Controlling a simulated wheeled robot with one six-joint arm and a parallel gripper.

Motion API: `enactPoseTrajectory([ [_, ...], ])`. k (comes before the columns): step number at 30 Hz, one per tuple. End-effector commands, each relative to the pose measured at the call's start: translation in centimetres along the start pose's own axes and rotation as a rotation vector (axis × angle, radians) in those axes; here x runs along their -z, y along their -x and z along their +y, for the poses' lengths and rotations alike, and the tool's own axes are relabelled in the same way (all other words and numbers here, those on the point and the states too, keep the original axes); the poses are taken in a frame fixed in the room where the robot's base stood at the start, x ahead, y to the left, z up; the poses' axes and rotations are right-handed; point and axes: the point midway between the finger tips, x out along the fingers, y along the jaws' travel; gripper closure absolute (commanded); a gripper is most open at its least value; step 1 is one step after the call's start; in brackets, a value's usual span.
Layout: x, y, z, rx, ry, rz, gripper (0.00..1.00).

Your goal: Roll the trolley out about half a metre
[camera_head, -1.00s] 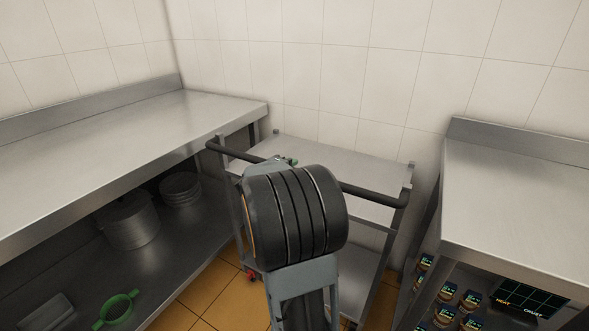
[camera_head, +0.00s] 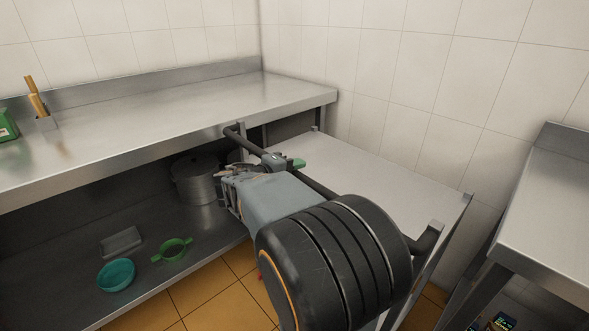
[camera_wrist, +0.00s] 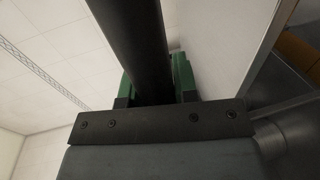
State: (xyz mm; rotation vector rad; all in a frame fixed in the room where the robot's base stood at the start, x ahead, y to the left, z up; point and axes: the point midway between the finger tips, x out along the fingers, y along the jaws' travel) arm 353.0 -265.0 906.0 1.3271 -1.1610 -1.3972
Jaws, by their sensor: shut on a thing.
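The trolley (camera_head: 400,178) is a grey metal cart with a flat, empty top shelf, standing at the wall between two steel benches. Its black push handle (camera_head: 314,184) runs along the near side. My gripper (camera_head: 285,163) is shut on the handle left of its middle; one green fingertip shows beyond the bar. In the wrist view the handle (camera_wrist: 138,45) passes between the green-tipped fingers of my gripper (camera_wrist: 158,80). My arm covers the right part of the handle and most of the trolley's lower part.
A long steel bench (camera_head: 160,120) stands left, its edge close to the handle's left end. Its lower shelf holds a pot (camera_head: 196,180), a teal bowl (camera_head: 116,275) and a green ring-shaped item (camera_head: 172,250). Another bench (camera_head: 550,215) stands right. Orange tiled floor (camera_head: 200,295) shows in front.

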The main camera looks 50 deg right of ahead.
Motion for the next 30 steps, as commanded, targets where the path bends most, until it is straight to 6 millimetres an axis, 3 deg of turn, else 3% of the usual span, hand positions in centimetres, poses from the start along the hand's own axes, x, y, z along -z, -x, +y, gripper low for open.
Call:
enactPoseTrajectory([
  [16, -0.47, 0.18, -0.18, 0.002, -0.001, -0.02, 1.0],
  [17, -0.47, 0.18, -0.18, 0.002, -0.001, -0.02, 0.7],
  [18, -0.45, 0.19, -0.18, 0.002, -0.001, -0.02, 0.66],
  [24, -0.38, 0.23, -0.11, 0.001, -0.002, -0.016, 0.48],
  [30, -0.34, 0.27, -0.07, 0.0, -0.002, -0.015, 0.48],
])
